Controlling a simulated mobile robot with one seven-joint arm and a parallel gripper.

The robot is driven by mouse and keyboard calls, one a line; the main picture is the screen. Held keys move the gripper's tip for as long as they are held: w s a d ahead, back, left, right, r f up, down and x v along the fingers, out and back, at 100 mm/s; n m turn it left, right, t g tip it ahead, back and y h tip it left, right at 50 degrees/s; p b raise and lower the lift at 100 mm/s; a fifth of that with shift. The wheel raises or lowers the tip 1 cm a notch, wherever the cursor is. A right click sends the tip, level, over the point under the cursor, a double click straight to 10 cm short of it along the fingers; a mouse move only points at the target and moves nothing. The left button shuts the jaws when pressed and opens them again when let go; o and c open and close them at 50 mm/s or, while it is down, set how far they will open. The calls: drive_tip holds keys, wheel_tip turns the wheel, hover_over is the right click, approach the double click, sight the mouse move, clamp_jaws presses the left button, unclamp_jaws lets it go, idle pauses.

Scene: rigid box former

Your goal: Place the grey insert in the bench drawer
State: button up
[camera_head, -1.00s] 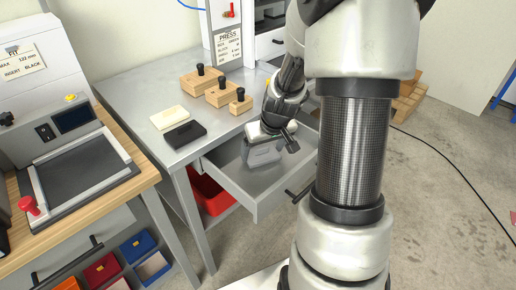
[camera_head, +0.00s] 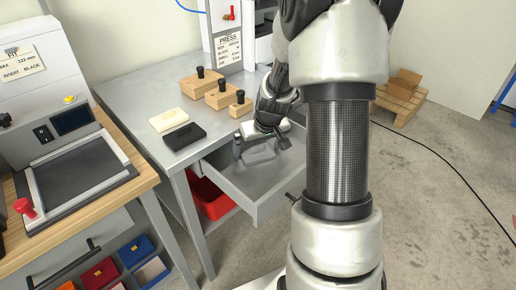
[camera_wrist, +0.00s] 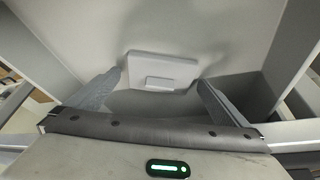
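The grey insert (camera_head: 262,153) lies inside the open bench drawer (camera_head: 228,188), toward its back part. In the wrist view the insert (camera_wrist: 160,68) is a light grey plate with a small raised block, lying on the drawer floor near a wall. My gripper (camera_head: 262,145) is over the drawer with its fingers spread wide. In the wrist view the fingers of my gripper (camera_wrist: 158,92) are apart with nothing between them, and the insert is beyond the fingertips. My gripper partly hides the insert in the head view.
A cream block (camera_head: 169,120) and a black block (camera_head: 184,136) lie on the grey bench (camera_head: 150,88). Several wooden blocks with black knobs (camera_head: 219,95) stand behind them. A red bin (camera_head: 210,200) is under the drawer. The fit station (camera_head: 75,175) is at left.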

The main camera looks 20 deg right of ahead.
drive_tip(key=shift+r+p, duration=0.3)
drive_tip(key=shift+r, duration=0.15)
drive_tip(key=p+v, duration=0.2)
drive_tip(key=v, duration=0.9)
drive_tip(key=shift+s+r+p, duration=0.15)
drive_tip(key=shift+r+p, duration=0.1)
drive_tip(key=shift+p, duration=0.05)
